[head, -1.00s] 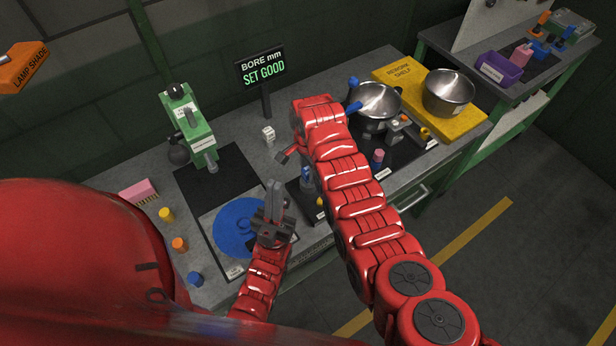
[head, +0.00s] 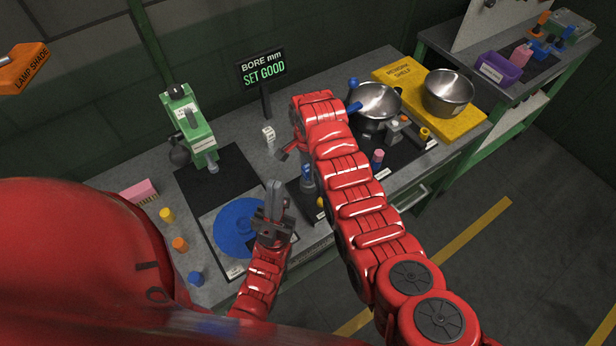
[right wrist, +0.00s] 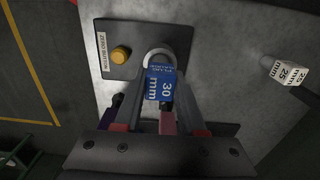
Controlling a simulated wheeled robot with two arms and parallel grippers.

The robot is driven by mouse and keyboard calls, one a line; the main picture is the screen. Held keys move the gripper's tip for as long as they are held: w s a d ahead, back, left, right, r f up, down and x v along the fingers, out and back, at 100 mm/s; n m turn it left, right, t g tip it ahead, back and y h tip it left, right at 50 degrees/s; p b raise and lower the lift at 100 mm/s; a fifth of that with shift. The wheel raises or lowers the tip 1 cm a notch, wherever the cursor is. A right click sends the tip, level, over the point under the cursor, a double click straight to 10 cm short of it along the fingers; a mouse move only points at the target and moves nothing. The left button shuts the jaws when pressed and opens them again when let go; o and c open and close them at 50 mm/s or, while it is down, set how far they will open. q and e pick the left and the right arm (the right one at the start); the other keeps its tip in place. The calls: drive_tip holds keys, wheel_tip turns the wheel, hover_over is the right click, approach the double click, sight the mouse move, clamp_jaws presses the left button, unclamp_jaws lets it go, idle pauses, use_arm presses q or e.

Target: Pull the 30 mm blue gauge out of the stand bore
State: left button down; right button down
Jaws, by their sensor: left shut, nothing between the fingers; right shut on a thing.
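The blue gauge (right wrist: 160,86), marked 30 mm, sits between the fingers of my right gripper (right wrist: 163,104), which is shut on it. It also shows in the head view (head: 307,172), below my right arm. In the right wrist view the gauge overlaps the silver ring of the bore (right wrist: 157,56) on the dark stand (right wrist: 178,38). I cannot tell how deep it sits in the bore. My left gripper (head: 273,197) is shut and empty, pointing up near the blue disc (head: 237,228).
The stand carries a yellow button (right wrist: 121,55). A green press (head: 188,122) stands at the left. A pot (head: 376,104) is behind my right arm, and another pot (head: 448,92) rests on the yellow shelf (head: 398,70).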

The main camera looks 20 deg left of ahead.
drive_tip(key=shift+r+p, duration=0.45)
drive_tip(key=shift+r, duration=1.8)
